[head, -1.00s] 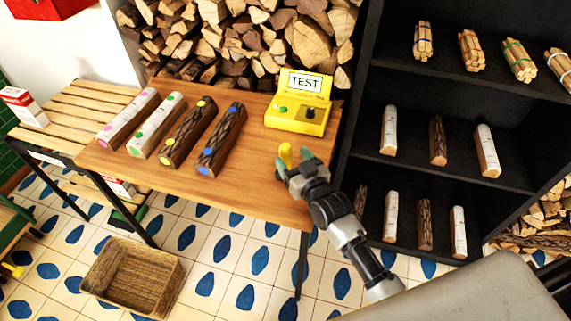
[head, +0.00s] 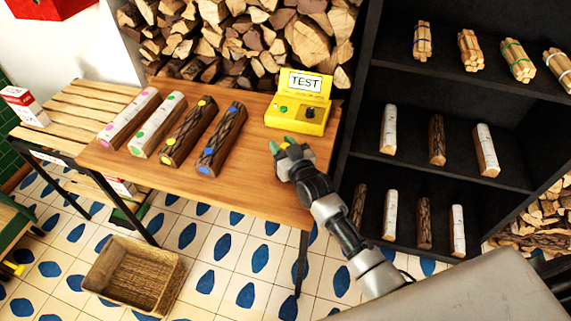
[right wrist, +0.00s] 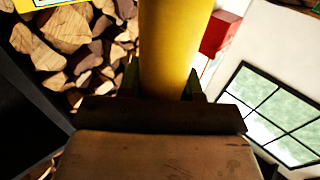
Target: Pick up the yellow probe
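The yellow probe (right wrist: 175,45) stands large between the green fingers of my right gripper (right wrist: 162,82) in the right wrist view, with a finger close against each side. In the head view my right gripper (head: 283,145) is over the front right part of the wooden table (head: 245,190), and only a little yellow of the probe (head: 284,146) shows between its fingertips. The fingers look shut on it. Whether the probe still touches the table is hidden. The yellow test box (head: 298,115), with a "TEST" sign, stands just behind the gripper. My left gripper is not in view.
Several split logs with coloured dots (head: 187,132) lie on the table's left half. A black shelf (head: 400,163) with logs and stick bundles stands close at the right. A wicker basket (head: 135,275) is on the floor. Stacked firewood (head: 250,40) is behind the table.

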